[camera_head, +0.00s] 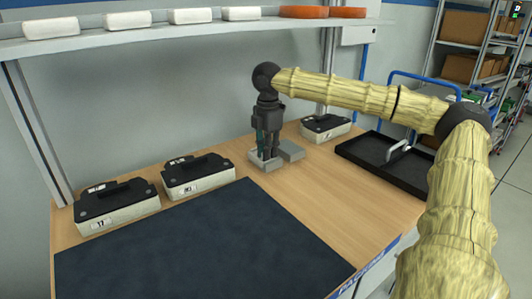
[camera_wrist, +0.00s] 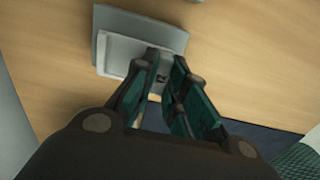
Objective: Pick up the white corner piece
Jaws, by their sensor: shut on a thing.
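The white corner piece (camera_wrist: 117,56) is under my fingertips in the wrist view, with a small dark mark on it between the fingers. In the head view it shows as a pale low piece (camera_head: 262,165) on the wooden table. My gripper (camera_head: 267,155) points down over it, and its green-padded fingers (camera_wrist: 165,66) are shut on part of it. A grey piece (camera_wrist: 150,27) lies right beside or under it. The fingers hide part of the white piece, and I cannot tell whether it is clear of the table.
A black tray (camera_head: 362,158) with a grey handle-like part (camera_head: 398,151) lies to the right. Black-topped cases (camera_head: 118,205) stand left and one (camera_head: 325,127) stands behind. A dark mat (camera_head: 205,245) covers the front. A shelf (camera_head: 180,37) with white and orange blocks hangs above.

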